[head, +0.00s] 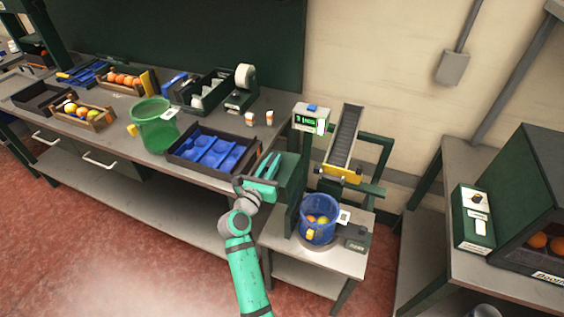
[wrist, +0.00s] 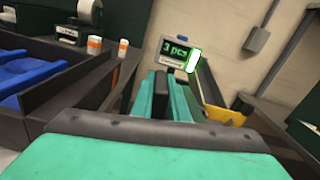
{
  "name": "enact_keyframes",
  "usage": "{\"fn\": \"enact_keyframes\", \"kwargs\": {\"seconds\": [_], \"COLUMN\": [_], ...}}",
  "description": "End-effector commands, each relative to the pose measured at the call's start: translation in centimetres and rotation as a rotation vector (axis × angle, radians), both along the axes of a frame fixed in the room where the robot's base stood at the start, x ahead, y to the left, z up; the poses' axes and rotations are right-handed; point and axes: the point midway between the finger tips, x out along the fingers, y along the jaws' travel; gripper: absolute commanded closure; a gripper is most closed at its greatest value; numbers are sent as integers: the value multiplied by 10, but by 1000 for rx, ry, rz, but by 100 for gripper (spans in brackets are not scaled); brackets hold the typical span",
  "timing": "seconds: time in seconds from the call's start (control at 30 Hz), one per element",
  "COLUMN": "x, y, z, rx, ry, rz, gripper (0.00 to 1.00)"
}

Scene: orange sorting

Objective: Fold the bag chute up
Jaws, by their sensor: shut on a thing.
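My gripper (head: 264,170) is at the right end of the long bench, beside a dark green upright panel (head: 288,182). This panel seems to be part of the bag chute, though its outline is partly hidden by my gripper. In the wrist view my teal fingers (wrist: 164,98) are closed around a small dark piece (wrist: 161,82), which looks like the chute's handle. Most of that piece is hidden between the fingers. A ribbed grey ramp (head: 343,135) with a yellow lower end slopes down behind, apart from my gripper.
A blue bucket (head: 318,231) with fruit stands on the low side table, right of the panel. A counter display (head: 311,118) reads "3 pcs" in the wrist view. A black tray with blue cups (head: 188,153) and a green basket (head: 143,128) lie left.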

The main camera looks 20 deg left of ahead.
Motion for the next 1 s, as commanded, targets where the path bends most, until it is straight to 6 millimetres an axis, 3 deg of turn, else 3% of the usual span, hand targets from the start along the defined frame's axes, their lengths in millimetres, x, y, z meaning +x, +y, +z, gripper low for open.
{"fn": "enact_keyframes", "kwargs": {"seconds": [0.57,0.6,0.67,1.0], "x": [2,2,2,-1], "y": [6,6,6,6], "z": [0,0,0,-3], "rx": [-38,-38,-37,-36], "ry": [-6,-6,-6,-2], "rz": [1,1,2,0], "gripper": [100,83,69,67]}}
